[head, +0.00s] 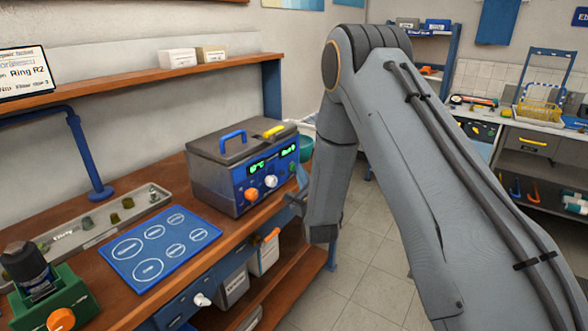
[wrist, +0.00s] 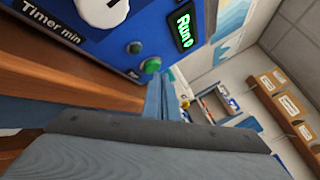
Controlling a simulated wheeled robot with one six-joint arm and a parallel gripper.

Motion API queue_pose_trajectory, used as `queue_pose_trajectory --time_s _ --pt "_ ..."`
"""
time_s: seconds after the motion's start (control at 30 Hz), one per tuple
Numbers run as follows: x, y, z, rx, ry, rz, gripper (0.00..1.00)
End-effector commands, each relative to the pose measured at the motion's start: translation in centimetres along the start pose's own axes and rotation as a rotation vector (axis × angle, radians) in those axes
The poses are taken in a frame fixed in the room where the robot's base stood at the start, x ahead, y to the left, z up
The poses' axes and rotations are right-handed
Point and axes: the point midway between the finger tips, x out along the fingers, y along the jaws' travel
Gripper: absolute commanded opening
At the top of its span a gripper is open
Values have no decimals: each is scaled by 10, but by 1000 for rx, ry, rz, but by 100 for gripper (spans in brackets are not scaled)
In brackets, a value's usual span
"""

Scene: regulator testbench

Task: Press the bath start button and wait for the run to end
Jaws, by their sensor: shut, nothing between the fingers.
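The bath (head: 205,178) is a grey box with a blue front panel, a blue lid handle and green lit displays. It stands on the wooden bench. In the wrist view its blue panel (wrist: 95,43) shows a white knob near the label "Timer min". A green display (wrist: 184,31) there appears to read "Run" plus an unclear character. A bright green button (wrist: 151,65) sits below a darker green one (wrist: 134,47). My gripper (wrist: 163,88) is shut and empty, its tips close to the bright green button; I cannot tell whether they touch. In the head view my gripper (head: 298,199) is just right of the panel.
A blue mat with printed circles (head: 160,247) and a grey tray with small parts (head: 60,232) lie on the bench. A green and black device (head: 40,290) stands at the near left. A shelf (head: 150,75) hangs above. The tiled floor at right is open.

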Motion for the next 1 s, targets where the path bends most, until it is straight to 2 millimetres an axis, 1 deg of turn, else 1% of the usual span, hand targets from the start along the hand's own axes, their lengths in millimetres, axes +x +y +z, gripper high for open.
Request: queue_pose_trajectory --time_s 1.0 --pt "7 5 5 0 -1 1 0"
